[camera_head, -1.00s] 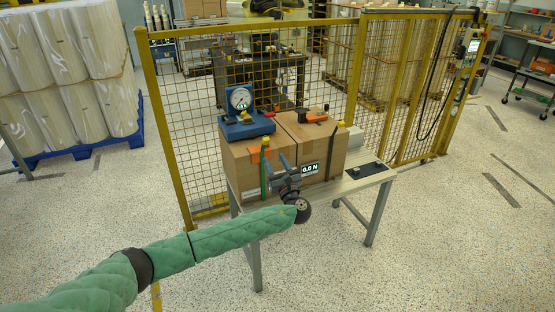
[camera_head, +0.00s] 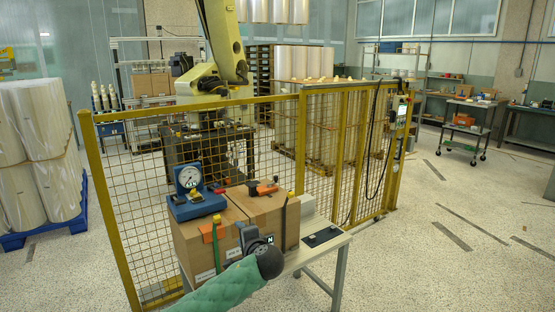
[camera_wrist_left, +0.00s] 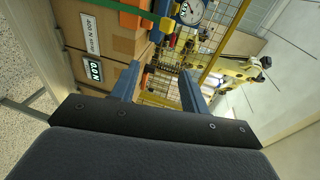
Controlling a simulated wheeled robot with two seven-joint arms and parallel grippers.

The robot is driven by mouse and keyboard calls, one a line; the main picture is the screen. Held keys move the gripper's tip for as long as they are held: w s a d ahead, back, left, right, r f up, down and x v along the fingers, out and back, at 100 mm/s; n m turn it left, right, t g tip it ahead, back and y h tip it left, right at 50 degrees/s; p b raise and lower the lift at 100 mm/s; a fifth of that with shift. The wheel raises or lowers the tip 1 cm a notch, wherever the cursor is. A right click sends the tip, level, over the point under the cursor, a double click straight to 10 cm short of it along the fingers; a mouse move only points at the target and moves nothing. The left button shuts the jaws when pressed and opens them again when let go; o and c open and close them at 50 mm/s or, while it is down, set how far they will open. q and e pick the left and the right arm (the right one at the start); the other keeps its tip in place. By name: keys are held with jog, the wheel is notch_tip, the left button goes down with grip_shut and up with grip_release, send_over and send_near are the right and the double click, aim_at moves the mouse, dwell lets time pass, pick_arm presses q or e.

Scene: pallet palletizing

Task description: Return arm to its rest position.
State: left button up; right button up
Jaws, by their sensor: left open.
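My left arm (camera_head: 225,290), in a green sleeve, comes in from the bottom of the head view. My left gripper (camera_head: 247,232) is in front of the cardboard boxes (camera_head: 272,215) on the table, partly hidden by its own wrist. In the left wrist view its two blue fingers (camera_wrist_left: 160,88) stand apart with nothing between them. The boxes show at the upper left there (camera_wrist_left: 115,40), beside the fingers. My right gripper is not in view.
A blue device with a round gauge (camera_head: 195,198) and an orange-and-black tool (camera_head: 262,188) sit on the boxes. The table (camera_head: 318,250) stands against a yellow mesh fence (camera_head: 125,200). Wrapped rolls (camera_head: 40,150) stand at the left. The floor at the right is mostly clear.

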pick_arm(q)
jog(key=s+d+f+n+g+h, duration=0.2)
jog(key=s+f+n+h, duration=0.15)
jog(key=s, duration=0.55)
jog(key=s+d+f+n+g+h, duration=0.1)
jog(key=s+f+n+g+h, duration=0.2)
jog(key=s, duration=0.7)
jog(key=s+a+f+n+g, duration=0.1)
jog(key=s+a+f+g, duration=0.1)
jog(key=s+f, duration=0.5)
jog(key=s+a+f+n+g+h, duration=0.1)
jog(key=s+f, duration=0.6)
jog(key=s, duration=0.9)
jog(key=s+a+f+n+g+h, duration=0.1)
jog(key=s+a+f+g, duration=0.2)
jog(key=s+f, duration=0.5)
jog(key=s+g, duration=0.1)
jog(key=s, duration=0.3)
jog(key=shift+s+n, duration=0.3)
jog(key=shift+n, duration=0.05)
